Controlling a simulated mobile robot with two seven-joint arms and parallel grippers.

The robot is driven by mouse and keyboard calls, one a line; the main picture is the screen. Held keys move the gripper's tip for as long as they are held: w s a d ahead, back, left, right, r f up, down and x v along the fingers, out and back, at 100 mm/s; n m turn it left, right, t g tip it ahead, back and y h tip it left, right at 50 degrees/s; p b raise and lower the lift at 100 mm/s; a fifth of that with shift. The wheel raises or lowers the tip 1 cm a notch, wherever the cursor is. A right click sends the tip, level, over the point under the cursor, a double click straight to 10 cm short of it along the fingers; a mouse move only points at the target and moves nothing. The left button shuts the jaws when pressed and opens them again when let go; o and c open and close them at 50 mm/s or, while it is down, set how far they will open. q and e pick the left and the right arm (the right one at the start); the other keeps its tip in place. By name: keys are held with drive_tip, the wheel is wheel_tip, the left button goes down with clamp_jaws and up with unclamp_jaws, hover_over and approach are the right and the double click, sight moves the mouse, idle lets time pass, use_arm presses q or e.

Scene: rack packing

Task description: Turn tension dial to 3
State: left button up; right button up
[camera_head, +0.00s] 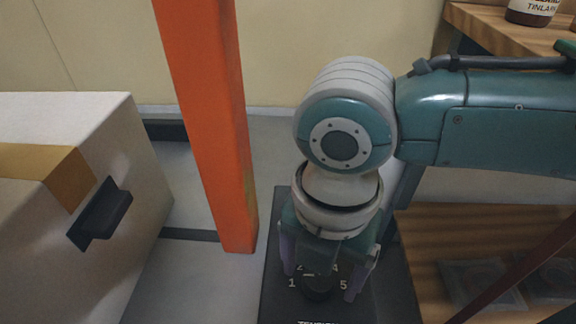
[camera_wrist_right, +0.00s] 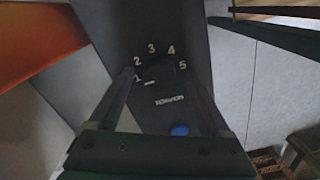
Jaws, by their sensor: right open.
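The tension dial (camera_head: 317,291) is a dark round knob on a black panel (camera_head: 275,300). The numerals 1, 2, 4 and 5 show around it; the 3 is hidden in the head view. The dial also shows in the wrist view (camera_wrist_right: 160,73), with 1 to 5 around it. A short pale mark sits on the knob's side towards 1 and 2; its exact setting is hard to tell. My right gripper (camera_head: 320,282) points down over the panel. Its open fingers stand on either side of the dial, and contact cannot be seen. My left gripper is out of view.
A blue button (camera_wrist_right: 180,130) is on the panel below the dial's label. An orange post (camera_head: 210,120) stands left of the panel. A large pale box (camera_head: 140,170) with a dark handle is at far left. Wooden shelves (camera_head: 420,235) stand at right, with a bottle (camera_head: 530,10) on the upper one.

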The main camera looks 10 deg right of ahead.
drive_tip(key=shift+c, duration=0.4)
drive_tip(key=c, duration=0.4)
clamp_jaws()
